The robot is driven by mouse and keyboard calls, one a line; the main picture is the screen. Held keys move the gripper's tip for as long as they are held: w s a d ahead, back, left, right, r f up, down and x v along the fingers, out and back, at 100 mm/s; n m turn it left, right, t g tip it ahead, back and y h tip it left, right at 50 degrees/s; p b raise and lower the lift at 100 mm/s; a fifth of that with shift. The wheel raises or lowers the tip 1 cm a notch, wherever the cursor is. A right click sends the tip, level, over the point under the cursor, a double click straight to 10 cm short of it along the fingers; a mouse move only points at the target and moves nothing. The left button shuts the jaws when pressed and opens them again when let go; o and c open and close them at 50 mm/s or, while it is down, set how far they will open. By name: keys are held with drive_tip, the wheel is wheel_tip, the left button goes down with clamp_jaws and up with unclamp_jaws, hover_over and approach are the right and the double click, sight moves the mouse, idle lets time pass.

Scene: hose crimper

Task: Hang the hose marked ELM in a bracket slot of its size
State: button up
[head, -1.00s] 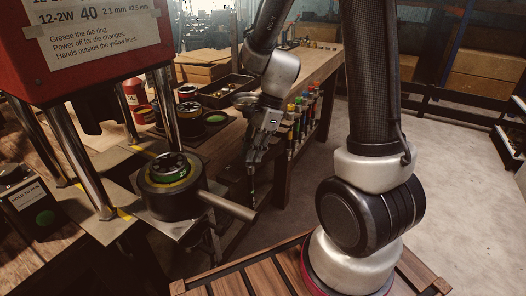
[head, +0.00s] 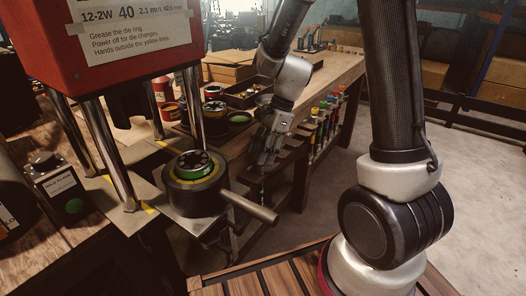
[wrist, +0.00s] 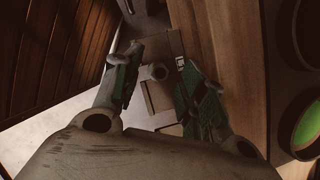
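I cannot make out any hose marked ELM; no such marking is readable in either view. A row of upright pieces with coloured tops (head: 326,118) stands along the right side of the wooden bench; whether they are hoses is too small to tell. My gripper (head: 264,163) hangs beside the near end of the bench, pointing down, left of that row. In the wrist view its two fingers (wrist: 160,62) are apart, with nothing visible gripped between them. A small grey round part (wrist: 159,72) shows beyond the fingertips, with box-like shapes around it.
A tray (head: 245,94), tins and cartons lie on the bench (head: 335,72). Concrete floor is open at the right.

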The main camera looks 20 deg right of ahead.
drive_tip(key=shift+r, duration=0.1)
drive_tip(key=v, duration=1.1)
drive_tip(key=shift+d+r, duration=0.25)
drive_tip(key=shift+r, duration=0.1)
drive_tip(key=s+d+r+n+t+h, duration=0.2)
drive_tip(key=s+d+r+n, duration=0.2)
drive_tip(key=s+n, duration=0.4)
drive_tip(key=s+d+r+n+t+h, duration=0.2)
drive_tip(key=s+d+n, duration=0.3)
drive_tip(key=s+n, duration=0.3)
drive_tip(key=s+r, duration=0.1)
drive_tip(key=s, duration=0.2)
drive_tip(key=shift+s+r+n+t, duration=0.25)
drive_tip(key=shift+r+n+t, duration=0.15)
